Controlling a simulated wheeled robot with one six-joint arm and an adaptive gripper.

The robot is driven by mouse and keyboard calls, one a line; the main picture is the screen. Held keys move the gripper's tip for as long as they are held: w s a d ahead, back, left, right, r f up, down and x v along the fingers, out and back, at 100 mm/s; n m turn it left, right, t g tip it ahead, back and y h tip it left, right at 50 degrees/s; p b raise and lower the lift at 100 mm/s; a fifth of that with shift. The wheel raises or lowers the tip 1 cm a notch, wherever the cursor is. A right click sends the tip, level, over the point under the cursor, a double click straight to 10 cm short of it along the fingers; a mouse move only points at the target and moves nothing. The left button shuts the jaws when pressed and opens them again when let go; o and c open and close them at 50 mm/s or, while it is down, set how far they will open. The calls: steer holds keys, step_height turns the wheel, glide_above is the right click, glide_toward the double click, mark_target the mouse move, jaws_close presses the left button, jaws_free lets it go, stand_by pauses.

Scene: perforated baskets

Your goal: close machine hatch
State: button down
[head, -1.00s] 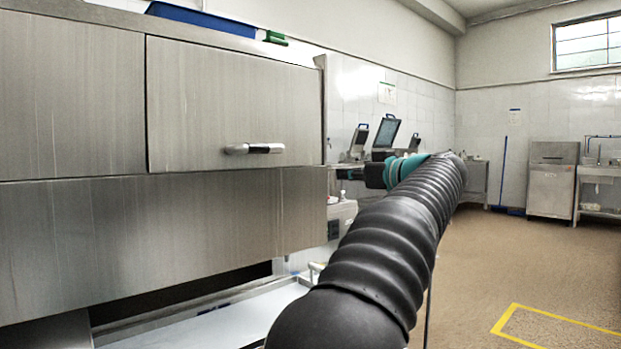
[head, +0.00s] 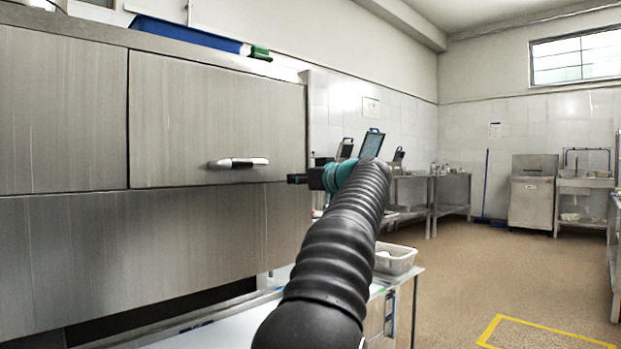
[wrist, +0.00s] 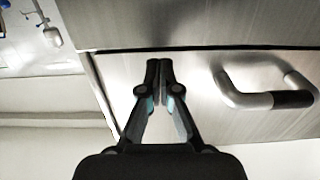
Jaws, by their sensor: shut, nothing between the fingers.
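The machine hatch (head: 190,110) is a brushed steel panel at the left of the head view. It looks flush with the panels around it, with thin dark seams along its left and lower edges. Its bar handle (head: 238,163) sits low on the panel, and the handle also shows in the wrist view (wrist: 262,98), at the right. My gripper (head: 291,178) is to the right of the handle, near the hatch's lower right corner. In the wrist view my gripper (wrist: 159,66) is shut and empty in front of the steel. Whether its tips touch the panel I cannot tell.
A blue tray (head: 186,33) and a green object (head: 261,53) lie on top of the machine. A white table surface (head: 215,333) is below it. A grey basket (head: 396,258) stands right of my arm. The floor (head: 470,265) at the right is clear.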

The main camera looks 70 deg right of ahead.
mark_target(282, 180)
steer(key=shift+x, duration=1.4)
steer(key=shift+w+d, duration=0.15)
steer(key=shift+w, duration=0.15)
steer(key=shift+w+d, duration=0.15)
steer(key=shift+w, duration=0.1)
steer(key=shift+r, duration=0.15)
steer(key=shift+s+a+f+b, duration=0.2)
steer(key=shift+s+f+b, duration=0.1)
steer(key=shift+b, duration=0.15)
steer(key=b+v, duration=0.1)
steer(key=v, duration=1.3)
steer(key=shift+f, duration=0.25)
